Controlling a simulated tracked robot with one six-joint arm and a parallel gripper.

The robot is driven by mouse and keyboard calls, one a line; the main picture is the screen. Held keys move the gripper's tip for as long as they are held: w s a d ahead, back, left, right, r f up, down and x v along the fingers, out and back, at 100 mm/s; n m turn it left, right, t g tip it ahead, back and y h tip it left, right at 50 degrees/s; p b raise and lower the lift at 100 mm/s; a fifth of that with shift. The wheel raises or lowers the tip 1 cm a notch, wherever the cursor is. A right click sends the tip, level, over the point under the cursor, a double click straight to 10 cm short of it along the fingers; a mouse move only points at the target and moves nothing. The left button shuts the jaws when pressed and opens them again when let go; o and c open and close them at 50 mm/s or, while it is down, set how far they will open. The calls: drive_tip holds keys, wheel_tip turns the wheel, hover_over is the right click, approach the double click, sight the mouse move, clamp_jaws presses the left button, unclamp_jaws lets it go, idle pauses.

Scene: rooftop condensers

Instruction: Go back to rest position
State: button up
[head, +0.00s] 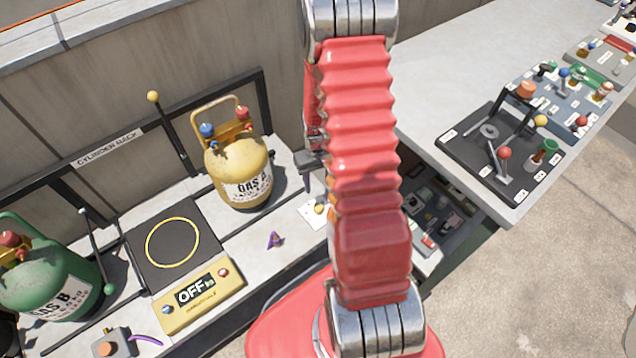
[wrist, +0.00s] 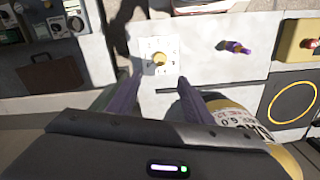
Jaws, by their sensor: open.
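My gripper (wrist: 160,76) is open and empty. In the wrist view its two purple-grey fingers stand apart, with a white card and its small yellow knob (wrist: 159,60) showing beyond the gap. In the head view the gripper (head: 307,178) is partly hidden behind my red arm, just right of the yellow GAS A cylinder (head: 236,165). The cylinder also shows close beside the right finger in the wrist view (wrist: 235,110). I cannot tell the exact clearance between them.
A green GAS B cylinder (head: 48,280) stands at left. A yellow scale unit (head: 198,295) reading OFF lies before a dark plate (head: 140,242) with a yellow ring. A small purple item (head: 274,240) lies on the bench. A control panel (head: 465,150) sits at right.

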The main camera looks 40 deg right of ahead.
idle(0.4)
drive_tip(key=s+a+r+n+t, duration=0.1)
drive_tip(key=s+a+r, duration=0.3)
drive_tip(key=r, duration=0.9)
drive_tip(key=s+a+r+n+t, duration=0.1)
drive_tip(key=s+a+r, duration=0.3)
drive_tip(key=a+r, duration=0.6)
drive_tip(key=s+a+r+t, duration=0.3)
drive_tip(key=a+r, duration=0.4)
drive_tip(key=r, duration=0.9)
drive_tip(key=shift+s+a+n+t, duration=0.2)
drive_tip(key=shift+s+n+t, duration=0.15)
drive_tip(key=shift+s, duration=0.45)
drive_tip(key=shift+c, duration=0.4)
